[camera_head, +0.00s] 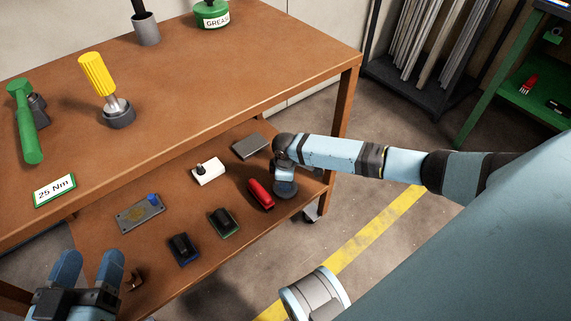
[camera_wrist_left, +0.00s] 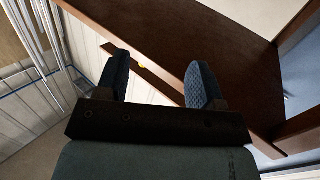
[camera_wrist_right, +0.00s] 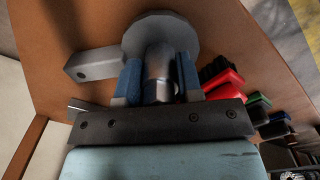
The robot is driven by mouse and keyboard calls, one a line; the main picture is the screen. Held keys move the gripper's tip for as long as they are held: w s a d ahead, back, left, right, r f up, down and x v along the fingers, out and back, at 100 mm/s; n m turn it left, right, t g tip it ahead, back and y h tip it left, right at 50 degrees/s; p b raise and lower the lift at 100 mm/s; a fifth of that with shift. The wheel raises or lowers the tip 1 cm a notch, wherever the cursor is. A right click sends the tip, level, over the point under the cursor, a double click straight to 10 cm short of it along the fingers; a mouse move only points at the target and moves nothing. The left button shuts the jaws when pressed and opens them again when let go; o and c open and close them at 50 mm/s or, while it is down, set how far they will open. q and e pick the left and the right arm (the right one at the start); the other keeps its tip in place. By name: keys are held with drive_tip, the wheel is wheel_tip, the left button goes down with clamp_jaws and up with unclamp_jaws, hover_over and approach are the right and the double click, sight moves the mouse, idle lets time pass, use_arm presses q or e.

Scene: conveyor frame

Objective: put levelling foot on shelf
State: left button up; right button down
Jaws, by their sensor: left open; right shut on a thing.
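The levelling foot, a grey round disc (camera_head: 285,189) with a metal stem, is at the right end of the brown lower shelf (camera_head: 170,196). My right gripper (camera_head: 284,172) is shut on its stem. In the right wrist view the stem (camera_wrist_right: 158,75) sits between the blue fingers, with the disc (camera_wrist_right: 165,35) beyond them against the shelf surface. I cannot tell whether the disc touches the shelf. My left gripper (camera_head: 88,268) is open and empty at the lower left; its spread fingers (camera_wrist_left: 157,82) also show in the left wrist view.
A red part (camera_head: 260,194) lies close left of the foot, with a grey block (camera_head: 252,146) behind. A white switch box (camera_head: 208,172), a plate with a blue knob (camera_head: 140,213) and dark blocks (camera_head: 223,223) also occupy the shelf. The upper tabletop (camera_head: 200,80) overhangs behind.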

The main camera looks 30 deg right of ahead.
drive_tip(key=c, duration=0.8)
unclamp_jaws()
drive_tip(key=shift+f, duration=0.1)
use_arm(q)
drive_tip(key=shift+s+f, duration=0.1)
drive_tip(key=shift+f, duration=0.05)
use_arm(e)
wheel_tip(320, 180, up, 8)
drive_tip(key=p, duration=0.4)
wheel_tip(320, 180, up, 3)
drive_tip(key=shift+p, duration=0.55)
use_arm(q)
drive_tip(key=shift+s+d+r+n+t, duration=0.15)
drive_tip(key=shift+r+n, duration=0.2)
drive_tip(key=shift+r, duration=0.4)
drive_tip(key=shift+s+r+n+t, duration=0.2)
drive_tip(key=shift+r+n, duration=0.1)
drive_tip(key=shift+r, duration=0.5)
drive_tip(key=shift+s+d+r+n+t, duration=0.15)
drive_tip(key=shift+r+n, duration=0.2)
drive_tip(key=shift+r, duration=0.4)
use_arm(e)
drive_tip(key=shift+r, duration=0.65)
use_arm(q)
drive_tip(key=shift+a, duration=0.1)
drive_tip(key=shift+s, duration=0.1)
use_arm(e)
drive_tip(key=shift+s, duration=0.1)
